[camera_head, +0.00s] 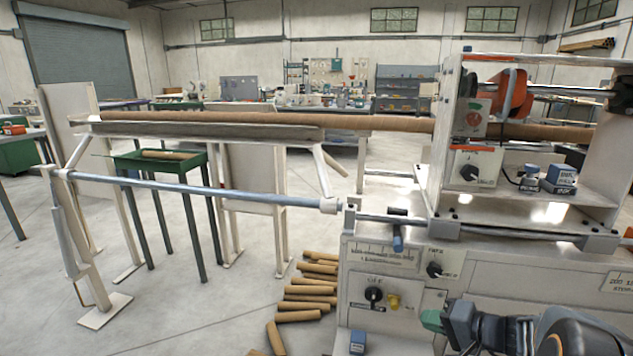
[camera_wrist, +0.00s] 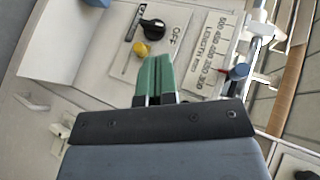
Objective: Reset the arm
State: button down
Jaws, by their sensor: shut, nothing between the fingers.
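My gripper (camera_head: 434,320) shows at the lower right of the head view, in front of the winder's control panel. Its green fingers (camera_wrist: 155,77) are together and empty in the wrist view. They point toward the winder's front panel (camera_head: 405,298) and appear apart from it. The panel carries a black knob (camera_head: 374,293), a yellow button (camera_head: 393,301) and a length scale (camera_head: 384,254). The knob (camera_wrist: 152,26) and yellow button (camera_wrist: 141,48) also show just beyond the fingers in the wrist view.
A long brown tube (camera_head: 260,118) runs across into the winder housing. A metal rod (camera_head: 200,190) with a blue-handled clamp (camera_head: 398,240) crosses in front. Several cut tubes (camera_head: 308,288) lie on the floor. A green tray stand (camera_head: 190,163) stands at left. Open floor lies at lower left.

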jog(key=s+a+r+n+g+h+p, duration=0.2)
jog(key=s+a+r+h+p, duration=0.1)
jog(key=r+p, duration=0.6)
jog(key=s+a+r+n+g+h+p, duration=0.2)
jog(key=s+r+p, duration=0.3)
jog(key=r+p, duration=0.3)
jog(key=s+a+r+n+g+h+p, duration=0.1)
jog(key=s+a+r+n+h+p, duration=0.2)
jog(key=r+p, duration=0.6)
notch_tip(320, 180, up, 4)
jog(key=shift+s+a+r+g+h+p, duration=0.25)
jog(key=shift+s+a+g+h+p, duration=0.2)
jog(key=shift+a, duration=0.5)
